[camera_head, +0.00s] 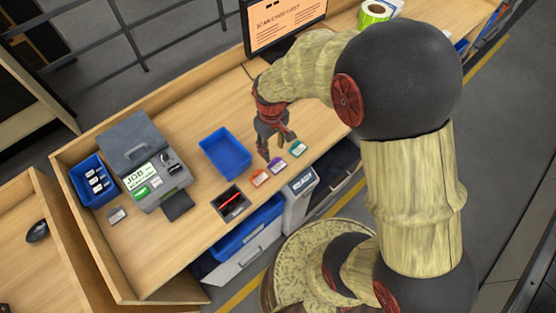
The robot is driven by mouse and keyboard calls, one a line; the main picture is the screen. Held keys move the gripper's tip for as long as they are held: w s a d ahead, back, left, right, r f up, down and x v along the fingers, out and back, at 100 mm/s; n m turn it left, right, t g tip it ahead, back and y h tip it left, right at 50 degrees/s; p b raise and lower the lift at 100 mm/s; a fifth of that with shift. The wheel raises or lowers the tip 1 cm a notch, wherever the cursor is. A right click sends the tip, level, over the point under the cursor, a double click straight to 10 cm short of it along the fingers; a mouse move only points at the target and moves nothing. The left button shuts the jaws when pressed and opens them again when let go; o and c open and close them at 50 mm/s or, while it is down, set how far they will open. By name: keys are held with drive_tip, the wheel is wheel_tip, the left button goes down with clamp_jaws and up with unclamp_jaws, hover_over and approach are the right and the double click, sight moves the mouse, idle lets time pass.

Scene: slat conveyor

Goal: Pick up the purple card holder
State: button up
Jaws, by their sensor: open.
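A short row of small card holders lies on the wooden counter near its front edge. I make out an orange one (260,178), a reddish one (278,166) and a teal one (298,148). I cannot clearly pick out a purple holder; part of the row is close to or behind my fingers. My gripper (275,154) is open and empty, pointing down at the row, beside the reddish holder. Its height above the counter is hard to tell.
A blue tray (225,153) sits left of my gripper. A black scanner with a red line (231,200) lies at the front edge. Further left stand a grey card machine (146,160) and a blue bin with cards (92,182). A monitor (284,25) stands behind.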

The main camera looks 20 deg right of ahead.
sight(277, 164)
drive_tip(key=shift+w+f, duration=0.1)
drive_tip(key=shift+f, duration=0.5)
drive_tip(key=shift+s+f, duration=0.2)
drive_tip(key=shift+f, duration=0.35)
wheel_tip(277, 164, down, 4)
drive_tip(key=shift+d+f, duration=0.1)
drive_tip(key=shift+c, duration=0.9)
clamp_jaws()
